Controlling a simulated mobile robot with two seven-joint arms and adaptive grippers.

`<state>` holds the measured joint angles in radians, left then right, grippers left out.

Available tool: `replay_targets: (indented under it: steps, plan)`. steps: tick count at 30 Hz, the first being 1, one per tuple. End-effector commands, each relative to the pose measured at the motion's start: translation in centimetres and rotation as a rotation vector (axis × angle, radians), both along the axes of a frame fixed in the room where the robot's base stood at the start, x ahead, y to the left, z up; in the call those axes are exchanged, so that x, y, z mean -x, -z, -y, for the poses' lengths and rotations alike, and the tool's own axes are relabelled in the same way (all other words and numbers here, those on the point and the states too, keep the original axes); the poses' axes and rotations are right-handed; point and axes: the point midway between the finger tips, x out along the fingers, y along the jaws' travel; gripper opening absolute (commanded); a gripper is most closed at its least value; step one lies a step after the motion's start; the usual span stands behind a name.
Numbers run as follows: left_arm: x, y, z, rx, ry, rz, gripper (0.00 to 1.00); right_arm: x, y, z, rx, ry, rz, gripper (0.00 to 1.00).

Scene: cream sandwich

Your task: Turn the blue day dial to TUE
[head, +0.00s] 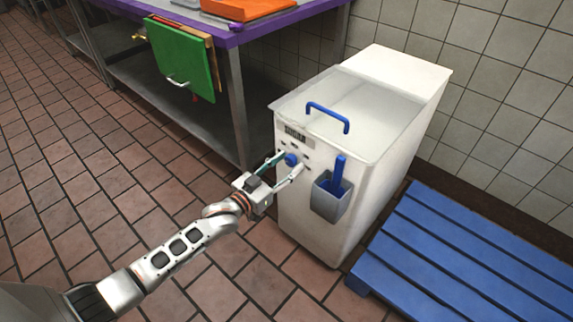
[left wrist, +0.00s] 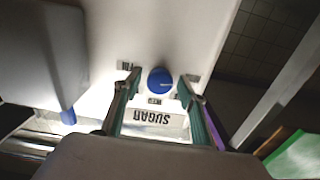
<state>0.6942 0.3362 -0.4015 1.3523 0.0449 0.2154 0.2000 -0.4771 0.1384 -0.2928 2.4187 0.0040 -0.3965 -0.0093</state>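The blue day dial (head: 290,159) is on the front of the white sugar bin (head: 310,215), below the SUGAR label (head: 295,135). In the left wrist view the dial (left wrist: 160,80) shows upside down, with a pale pointer mark toward the right. Small day labels surround it; one at left looks like FRI (left wrist: 124,66), the others are too small to read surely. My left gripper (head: 292,161) is open, its two fingers on either side of the dial. In the left wrist view gaps show between the fingers and the dial. My right gripper is in neither view.
A grey holder (head: 331,198) with a blue scoop (head: 338,172) hangs on the bin front, right of the dial. A blue handle (head: 328,114) is on the lid. A blue pallet (head: 465,255) lies at right; a purple-topped table (head: 232,38) stands at left.

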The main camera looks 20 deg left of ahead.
Motion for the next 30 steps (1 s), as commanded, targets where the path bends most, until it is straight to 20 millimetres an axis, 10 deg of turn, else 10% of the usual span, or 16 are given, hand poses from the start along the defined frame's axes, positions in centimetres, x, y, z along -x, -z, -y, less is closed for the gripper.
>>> replay_targets:
  steps: [4, 30]
  plan:
    - [0.0, 0.0, 0.0, 0.0, 0.0, 0.0, 0.06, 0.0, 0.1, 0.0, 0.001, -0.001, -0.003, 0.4]
    - [0.0, -0.1, -0.1, -0.385, -0.001, 0.14, 0.06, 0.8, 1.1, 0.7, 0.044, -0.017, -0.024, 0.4]
